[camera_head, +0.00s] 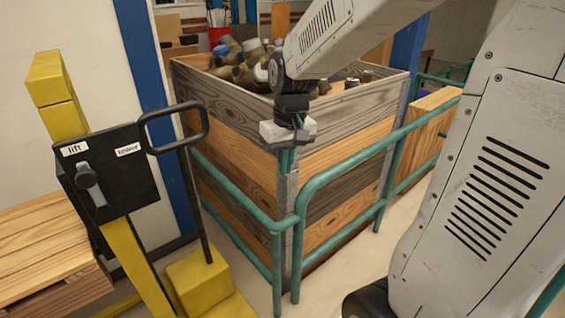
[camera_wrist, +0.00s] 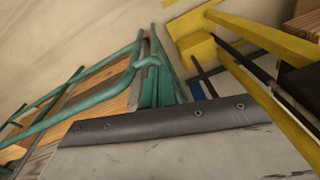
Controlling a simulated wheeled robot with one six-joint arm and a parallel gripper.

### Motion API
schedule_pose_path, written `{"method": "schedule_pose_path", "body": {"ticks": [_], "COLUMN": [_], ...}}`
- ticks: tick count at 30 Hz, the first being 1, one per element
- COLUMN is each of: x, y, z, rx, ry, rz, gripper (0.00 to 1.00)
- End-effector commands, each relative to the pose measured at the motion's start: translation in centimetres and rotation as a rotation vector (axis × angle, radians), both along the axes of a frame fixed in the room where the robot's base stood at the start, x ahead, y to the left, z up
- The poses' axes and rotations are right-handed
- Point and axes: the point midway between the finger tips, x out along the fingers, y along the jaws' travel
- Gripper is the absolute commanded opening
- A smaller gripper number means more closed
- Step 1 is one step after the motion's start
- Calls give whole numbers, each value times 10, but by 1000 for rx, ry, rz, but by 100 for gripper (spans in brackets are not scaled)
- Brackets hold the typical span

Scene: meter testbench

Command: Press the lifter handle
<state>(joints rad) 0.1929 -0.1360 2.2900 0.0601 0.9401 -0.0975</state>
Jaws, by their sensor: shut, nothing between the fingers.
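The lifter has a black control box (camera_head: 108,178) on a yellow post at the left of the head view. A grey lever (camera_head: 90,184) sits on its face, below a "lift" label (camera_head: 74,149); a second label to its right is hard to read. A black loop handle (camera_head: 205,125) sticks out from the box's right side. My gripper (camera_head: 286,165) points down in front of the crate's near corner, right of the loop handle and apart from it. It is shut and empty. In the wrist view, yellow lifter parts (camera_wrist: 240,75) show at the right; the lever cannot be made out.
A wooden crate (camera_head: 235,125) filled with metal fittings stands behind my gripper. A teal railing (camera_head: 345,165) runs around it, close below my gripper. A wooden pallet (camera_head: 45,245) lies at the left beside the lifter. A blue post (camera_head: 140,50) stands behind the lifter.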

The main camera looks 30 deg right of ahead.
Motion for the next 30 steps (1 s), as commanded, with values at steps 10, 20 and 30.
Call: {"method": "schedule_pose_path", "body": {"ticks": [10, 20, 30], "x": [-124, -182, -185], "y": [49, 61, 61], "z": [53, 55, 55], "rx": [-35, -53, -53], "ry": [-47, -60, -59], "rz": [91, 125, 125], "gripper": [0, 0, 0]}}
